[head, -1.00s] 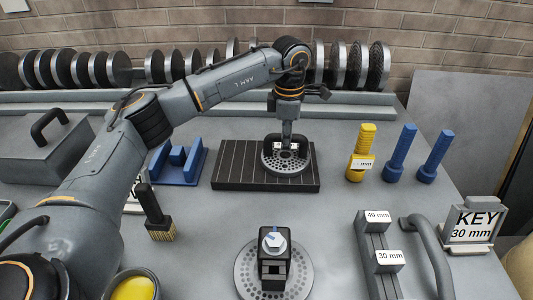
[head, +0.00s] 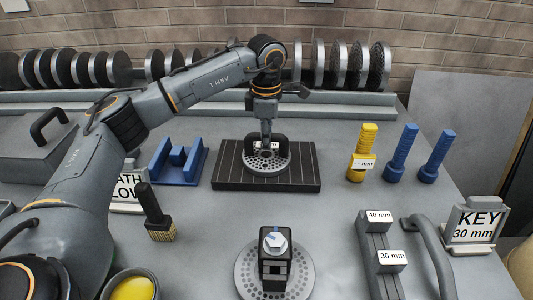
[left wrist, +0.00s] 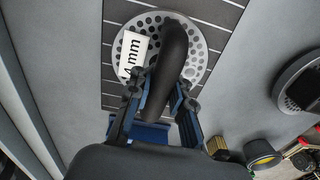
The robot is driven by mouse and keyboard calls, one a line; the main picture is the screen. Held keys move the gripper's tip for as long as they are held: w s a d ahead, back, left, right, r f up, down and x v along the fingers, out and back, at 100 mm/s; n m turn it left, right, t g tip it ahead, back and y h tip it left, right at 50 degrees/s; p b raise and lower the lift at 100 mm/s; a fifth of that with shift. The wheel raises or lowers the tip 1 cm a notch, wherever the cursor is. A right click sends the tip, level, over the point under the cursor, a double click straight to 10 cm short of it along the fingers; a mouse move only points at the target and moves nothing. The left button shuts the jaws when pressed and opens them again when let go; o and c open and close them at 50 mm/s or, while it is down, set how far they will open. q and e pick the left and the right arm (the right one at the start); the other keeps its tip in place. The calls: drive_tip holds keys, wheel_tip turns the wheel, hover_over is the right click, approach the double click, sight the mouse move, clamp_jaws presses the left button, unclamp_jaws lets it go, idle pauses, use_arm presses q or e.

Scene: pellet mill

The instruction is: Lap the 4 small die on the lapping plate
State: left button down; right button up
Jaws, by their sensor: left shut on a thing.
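A small round die (head: 284,164), a grey disc with many holes, a black handle and a white label, lies on the dark grooved lapping plate (head: 226,179). My left gripper (head: 266,139) comes down from above and is shut on the die's handle. In the left wrist view, the blue fingers of the gripper (left wrist: 162,95) flank the black handle over the die (left wrist: 196,62). My right gripper is not in view.
A perforated disc (head: 246,278) with a black block and bolt is in front. A blue stand (head: 181,168) and a brush (head: 157,215) are left. A yellow bolt-like piece (head: 361,152) and two blue ones stand right. Disc-shaped dies (head: 376,65) line the back.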

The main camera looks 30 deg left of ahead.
use_arm(q)
drive_tip(key=shift+r, duration=0.1)
drive_tip(key=c, duration=1.1)
unclamp_jaws()
drive_tip(key=shift+o, duration=0.9)
drive_tip(key=shift+f, duration=0.2)
drive_tip(key=o, duration=0.9)
drive_tip(key=shift+r, duration=0.1)
drive_tip(key=shift+r, duration=0.1)
drive_tip(key=shift+r+p, duration=3.1)
drive_tip(key=shift+r, duration=1.35)
drive_tip(key=shift+d, duration=0.1)
